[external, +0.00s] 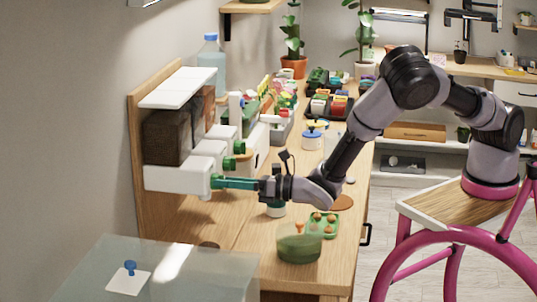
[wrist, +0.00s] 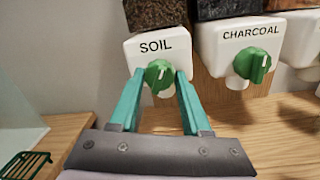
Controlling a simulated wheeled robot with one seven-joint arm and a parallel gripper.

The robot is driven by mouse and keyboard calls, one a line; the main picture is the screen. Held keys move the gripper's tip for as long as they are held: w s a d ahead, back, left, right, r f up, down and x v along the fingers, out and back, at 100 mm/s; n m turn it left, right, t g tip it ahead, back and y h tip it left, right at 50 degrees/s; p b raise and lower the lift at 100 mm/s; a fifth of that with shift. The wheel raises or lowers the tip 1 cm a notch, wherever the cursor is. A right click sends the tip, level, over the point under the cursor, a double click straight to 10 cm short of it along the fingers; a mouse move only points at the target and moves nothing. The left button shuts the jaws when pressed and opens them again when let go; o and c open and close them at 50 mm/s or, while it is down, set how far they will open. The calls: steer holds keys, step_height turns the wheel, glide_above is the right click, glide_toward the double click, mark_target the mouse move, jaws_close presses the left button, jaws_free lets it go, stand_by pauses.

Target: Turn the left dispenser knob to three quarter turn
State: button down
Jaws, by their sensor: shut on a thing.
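The left dispenser is a white box labelled SOIL (wrist: 155,47), with dark brown stuff in the clear hopper above it. Its green knob (wrist: 158,75) has a pale pointer mark that points about straight up, leaning slightly right. My gripper (wrist: 160,78) is shut on this knob, with one teal finger on each side. In the external view my gripper (external: 216,182) reaches left to the front of the nearest white dispenser box (external: 172,178); the fingers mostly hide the knob there.
The CHARCOAL dispenser (wrist: 250,33), with its own green knob (wrist: 254,64), stands close on the right. Below my arm are a green bowl (external: 299,248) and a green tray (external: 323,226) of small orange-brown pots. A glass-topped surface (external: 190,265) is at the front left.

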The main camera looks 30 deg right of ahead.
steer(key=n, duration=1.1)
steer(key=n+h, duration=0.1)
steer(key=n, duration=1.1)
steer(key=shift+s+a+h, duration=0.1)
steer(key=shift+s+h, duration=0.1)
steer(key=shift+h, duration=0.1)
stand_by(2.1)
stand_by(0.5)
steer(key=shift+c, duration=1.8)
jaws_free()
